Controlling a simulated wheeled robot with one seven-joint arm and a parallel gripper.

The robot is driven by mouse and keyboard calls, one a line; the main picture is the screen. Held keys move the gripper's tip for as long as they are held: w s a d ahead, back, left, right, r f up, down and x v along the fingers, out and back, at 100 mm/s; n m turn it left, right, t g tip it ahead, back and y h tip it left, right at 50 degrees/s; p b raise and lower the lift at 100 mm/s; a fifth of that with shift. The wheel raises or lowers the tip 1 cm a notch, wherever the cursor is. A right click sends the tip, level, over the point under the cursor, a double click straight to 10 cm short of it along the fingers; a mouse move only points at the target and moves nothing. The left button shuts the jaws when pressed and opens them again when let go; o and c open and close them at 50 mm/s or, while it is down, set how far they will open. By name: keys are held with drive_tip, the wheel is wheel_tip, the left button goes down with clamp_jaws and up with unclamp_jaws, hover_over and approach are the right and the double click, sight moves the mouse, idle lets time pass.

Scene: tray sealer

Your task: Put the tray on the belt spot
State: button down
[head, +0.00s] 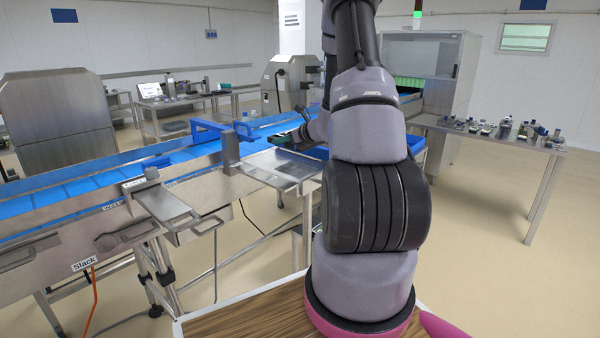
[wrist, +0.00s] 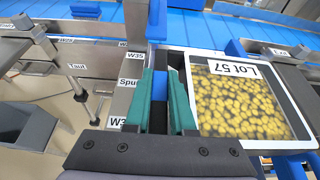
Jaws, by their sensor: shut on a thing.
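The tray (wrist: 240,101) shows in the wrist view, right of the fingers. It has a pale rim, round yellow contents and a "Lot 57" label. My gripper (wrist: 161,95), with teal fingers, is shut at the tray's left side, with a narrow blue piece between the fingers. The exact grip on the tray is partly hidden. The blue belt (wrist: 205,30) runs across the top of the wrist view, beyond the tray. In the head view the belt (head: 75,192) runs along the metal line at left; my arm hides most of the tray area. I cannot single out the belt spot.
A blue guide bar (head: 208,126) and metal brackets (head: 231,150) stand up along the line. A steel plate (head: 275,167) lies near my gripper. A side table (head: 500,138) with several small items stands at right. Open floor lies between it and the line.

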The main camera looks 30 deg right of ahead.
hover_over(287, 177)
wheel_tip(287, 177, down, 6)
drive_tip(key=shift+a+r, duration=0.1)
drive_tip(key=shift+f, duration=2.35)
drive_tip(key=c, duration=0.8)
unclamp_jaws()
drive_tip(key=shift+f, duration=0.15)
drive_tip(key=shift+o, duration=0.2)
